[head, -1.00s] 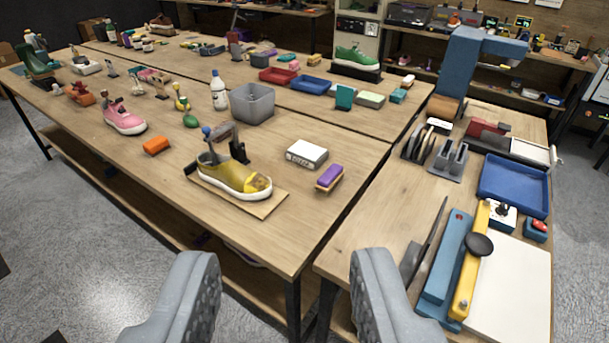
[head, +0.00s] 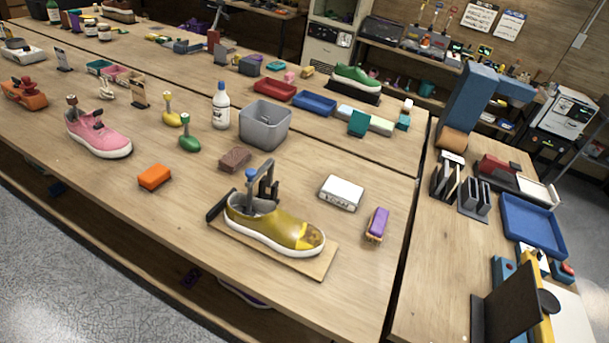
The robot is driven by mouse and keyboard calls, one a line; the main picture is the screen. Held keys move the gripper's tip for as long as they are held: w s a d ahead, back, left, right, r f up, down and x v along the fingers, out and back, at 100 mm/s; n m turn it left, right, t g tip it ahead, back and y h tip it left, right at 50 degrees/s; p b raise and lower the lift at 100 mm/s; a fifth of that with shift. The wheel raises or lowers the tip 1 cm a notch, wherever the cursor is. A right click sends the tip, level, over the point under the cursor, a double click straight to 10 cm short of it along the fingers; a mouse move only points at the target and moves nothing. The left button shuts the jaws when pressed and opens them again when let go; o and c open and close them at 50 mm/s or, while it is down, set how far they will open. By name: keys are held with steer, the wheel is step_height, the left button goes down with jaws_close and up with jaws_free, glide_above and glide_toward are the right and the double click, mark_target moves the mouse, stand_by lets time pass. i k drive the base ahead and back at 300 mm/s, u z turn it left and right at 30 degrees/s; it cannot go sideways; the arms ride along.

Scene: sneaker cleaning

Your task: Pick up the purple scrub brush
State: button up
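The purple scrub brush (head: 378,221) lies on the wooden workbench (head: 330,323), near its right edge. It has a purple top over a tan, lighter lower part. It stands apart from the white box (head: 342,193) to its left and from the yellow sneaker (head: 273,229) on its board. Nothing touches the brush from above. My gripper does not show in this view, so its opening cannot be seen.
A grey bin (head: 265,124), a brown block (head: 235,159) and an orange block (head: 155,177) stand farther left. A second bench to the right, past a narrow gap, holds a blue tray (head: 533,226) and a blue press (head: 474,103). The bench around the brush is clear.

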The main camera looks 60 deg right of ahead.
mark_target(376, 230)
steer(key=z, duration=0.1)
steer(key=i, duration=1.25)
steer(key=z, duration=0.9)
steer(key=i, duration=0.5)
steer(key=z, duration=0.45)
